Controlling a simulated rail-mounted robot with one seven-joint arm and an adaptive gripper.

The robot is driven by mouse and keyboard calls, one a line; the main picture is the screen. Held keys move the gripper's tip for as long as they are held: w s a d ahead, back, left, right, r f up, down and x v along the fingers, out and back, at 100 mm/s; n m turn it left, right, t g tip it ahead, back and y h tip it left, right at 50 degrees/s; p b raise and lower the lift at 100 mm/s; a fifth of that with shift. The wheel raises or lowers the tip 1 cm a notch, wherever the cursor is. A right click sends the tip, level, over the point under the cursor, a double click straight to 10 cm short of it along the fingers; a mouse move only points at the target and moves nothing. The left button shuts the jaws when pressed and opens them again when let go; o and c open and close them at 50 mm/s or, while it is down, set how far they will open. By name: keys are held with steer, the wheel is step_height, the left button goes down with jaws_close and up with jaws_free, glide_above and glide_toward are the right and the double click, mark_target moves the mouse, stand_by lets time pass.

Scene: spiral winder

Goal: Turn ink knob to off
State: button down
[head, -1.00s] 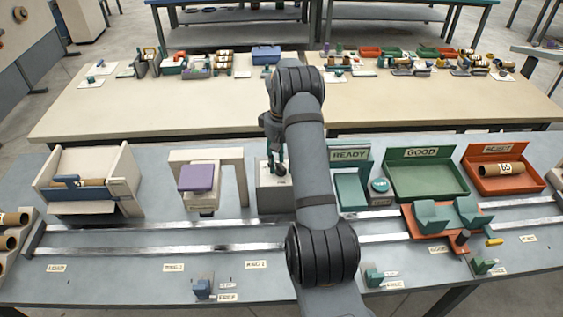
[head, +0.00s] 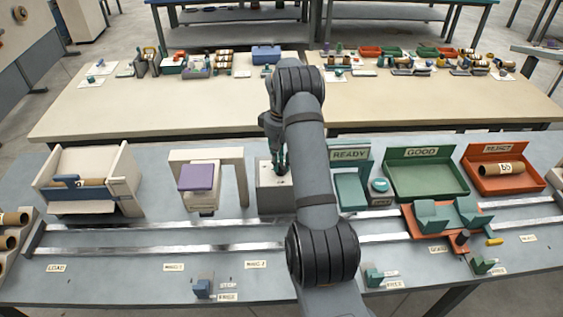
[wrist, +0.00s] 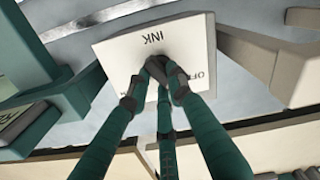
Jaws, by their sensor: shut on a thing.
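The ink box (head: 273,200) is a pale block on the near bench, just left of my arm. In the wrist view its white top panel (wrist: 125,60) carries the label INK (wrist: 152,38) and a partly covered label OFF (wrist: 194,78). My gripper (wrist: 166,72) has its dark fingertips closed together over the middle of this panel, shut on the ink knob. The knob itself is hidden by the fingers, so its pointing direction cannot be told. In the head view my gripper (head: 281,172) reaches down onto the top of the box.
A frame with a purple block (head: 196,178) stands left of the box. A green READY stand (head: 350,180), a green GOOD tray (head: 425,178) and an orange REJECT tray (head: 500,178) are to the right. Metal rails (head: 170,240) run in front.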

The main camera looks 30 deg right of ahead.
mark_target(280, 163)
steer(key=shift+w+a+n, duration=0.1)
steer(key=shift+a+n, duration=0.05)
steer(key=shift+n, duration=3.05)
steer(key=c, duration=1.5)
jaws_free()
steer(key=shift+c, duration=0.2)
steer(key=shift+r, duration=0.15)
step_height(280, 163, up, 12)
step_height(280, 163, down, 12)
steer(key=shift+f, duration=0.2)
